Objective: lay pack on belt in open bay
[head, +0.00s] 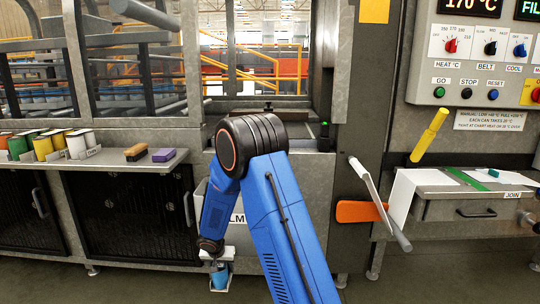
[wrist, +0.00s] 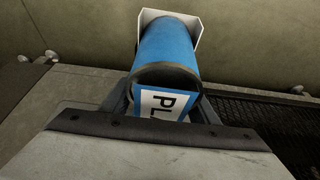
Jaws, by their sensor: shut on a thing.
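My gripper (head: 217,262) hangs low in front of the machine, below the bay opening, in the head view. It is shut on a blue cylindrical pack (head: 220,277), which also shows in the wrist view (wrist: 167,48). The pack has a dark near rim, a white piece at its far end and a blue-bordered label reading "PL", the rest cut off. The dark fingers flank the pack in the wrist view. The open bay (head: 270,104) is above and behind my arm, with its lower part hidden. I cannot make out the belt surface clearly.
The control panel (head: 485,50) is at right, above a side table (head: 465,188) with a yellow handle (head: 430,135).

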